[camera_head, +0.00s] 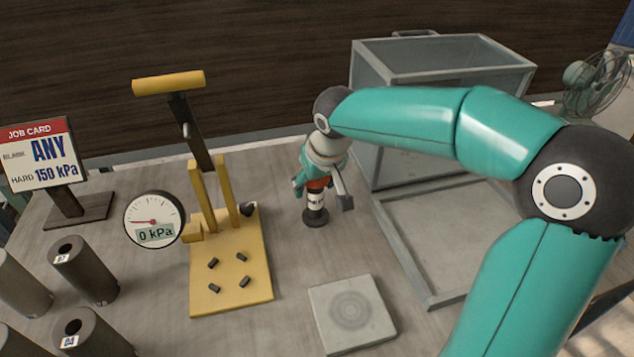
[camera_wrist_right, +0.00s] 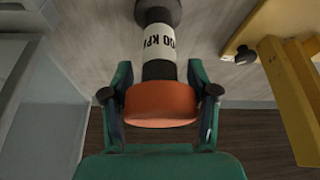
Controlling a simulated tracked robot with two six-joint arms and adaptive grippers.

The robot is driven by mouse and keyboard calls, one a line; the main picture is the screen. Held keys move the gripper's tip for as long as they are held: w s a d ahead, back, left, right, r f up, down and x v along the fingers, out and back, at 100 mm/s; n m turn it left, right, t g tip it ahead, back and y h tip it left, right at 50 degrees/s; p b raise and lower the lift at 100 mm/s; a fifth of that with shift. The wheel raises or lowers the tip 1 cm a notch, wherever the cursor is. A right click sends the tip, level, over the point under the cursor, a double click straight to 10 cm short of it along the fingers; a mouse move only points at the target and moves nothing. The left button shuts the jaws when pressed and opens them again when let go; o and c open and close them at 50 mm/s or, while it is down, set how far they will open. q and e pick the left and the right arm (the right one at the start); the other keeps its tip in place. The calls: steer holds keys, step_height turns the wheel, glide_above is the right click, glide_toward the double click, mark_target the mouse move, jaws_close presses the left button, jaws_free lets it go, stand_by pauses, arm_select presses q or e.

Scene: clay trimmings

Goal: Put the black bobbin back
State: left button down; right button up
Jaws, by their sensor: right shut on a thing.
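The black bobbin (camera_head: 316,217) has a dark round foot, a white label band and an orange end. It is roughly upright over the table between the yellow press and the glass-sided case; I cannot tell whether its foot touches the table. My right gripper (camera_head: 325,189) is shut on its orange end from above. In the right wrist view the bobbin (camera_wrist_right: 158,70) shows its label, partly readable as "00 kPa", and its orange end lies between the fingers (camera_wrist_right: 160,98). My left gripper is not in view.
A yellow press (camera_head: 258,270) with small dark pegs stands left of the bobbin, beside a gauge (camera_head: 154,220) reading 0 kPa. A grey square pad (camera_head: 329,312) lies in front. Dark cylinders (camera_head: 85,270) and a job card (camera_head: 42,153) are left. The case (camera_head: 436,57) is right.

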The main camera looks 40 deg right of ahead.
steer(key=shift+f, duration=0.1)
steer(key=o, duration=1.4)
steer(key=shift+o, duration=0.2)
steer(key=shift+r, duration=0.25)
steer(key=p+v, duration=0.1)
steer(key=v, duration=1)
steer(key=shift+s+r, duration=0.25)
steer(key=shift+r, duration=0.1)
steer(key=shift+a, duration=0.1)
